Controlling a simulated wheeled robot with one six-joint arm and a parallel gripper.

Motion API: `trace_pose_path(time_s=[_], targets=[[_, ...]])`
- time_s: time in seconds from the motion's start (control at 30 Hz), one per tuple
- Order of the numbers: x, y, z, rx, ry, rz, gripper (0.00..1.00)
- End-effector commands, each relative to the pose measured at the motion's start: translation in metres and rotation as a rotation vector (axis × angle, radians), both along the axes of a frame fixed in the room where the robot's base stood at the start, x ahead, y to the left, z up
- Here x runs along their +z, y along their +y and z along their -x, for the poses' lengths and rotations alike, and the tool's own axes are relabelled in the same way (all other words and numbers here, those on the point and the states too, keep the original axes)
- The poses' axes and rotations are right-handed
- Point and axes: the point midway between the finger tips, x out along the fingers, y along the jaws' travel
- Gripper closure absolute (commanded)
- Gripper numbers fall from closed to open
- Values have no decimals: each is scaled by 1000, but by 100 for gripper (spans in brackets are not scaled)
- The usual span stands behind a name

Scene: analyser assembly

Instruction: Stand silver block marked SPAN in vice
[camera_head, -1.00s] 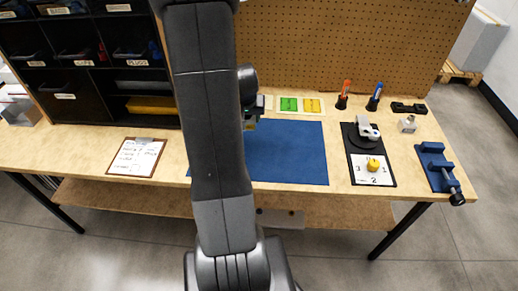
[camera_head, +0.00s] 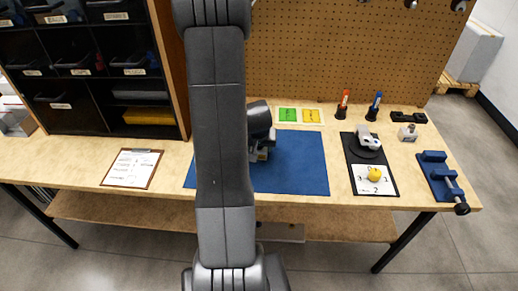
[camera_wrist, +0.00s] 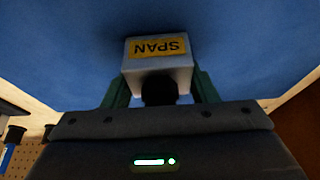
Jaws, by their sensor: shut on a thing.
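The silver block marked SPAN (camera_wrist: 158,68) is between the fingers of my gripper (camera_wrist: 160,92) in the wrist view, its yellow label upside down there. My gripper is shut on it, over the blue mat (camera_wrist: 235,40). I cannot tell whether the block touches the mat. The blue vice (camera_head: 437,177) is at the bench's right end, apart from my gripper, with nothing visible between its jaws.
A black board with a numbered white card (camera_head: 374,190) and yellow knob lies between mat and vice. Red (camera_head: 343,103) and blue (camera_head: 375,105) markers stand behind. A small silver item (camera_head: 408,133) is behind the vice. A clipboard (camera_head: 133,167) lies left.

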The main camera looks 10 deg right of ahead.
Motion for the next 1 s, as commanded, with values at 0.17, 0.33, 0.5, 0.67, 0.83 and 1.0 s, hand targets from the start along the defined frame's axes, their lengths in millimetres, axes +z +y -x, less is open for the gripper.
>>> trace_pose_path(time_s=[0.17, 0.33, 0.5, 0.67, 0.83, 1.0], targets=[[-1, 0, 0, -1, -2, 0, 78], [-5, 0, 0, -1, -2, 0, 78], [-4, 0, 0, 0, -1, 0, 26], [-4, 0, 0, 0, -1, 0, 26], [-2, 0, 0, -1, -1, 0, 26], [13, 1, 4, -1, -5, 1, 26]])
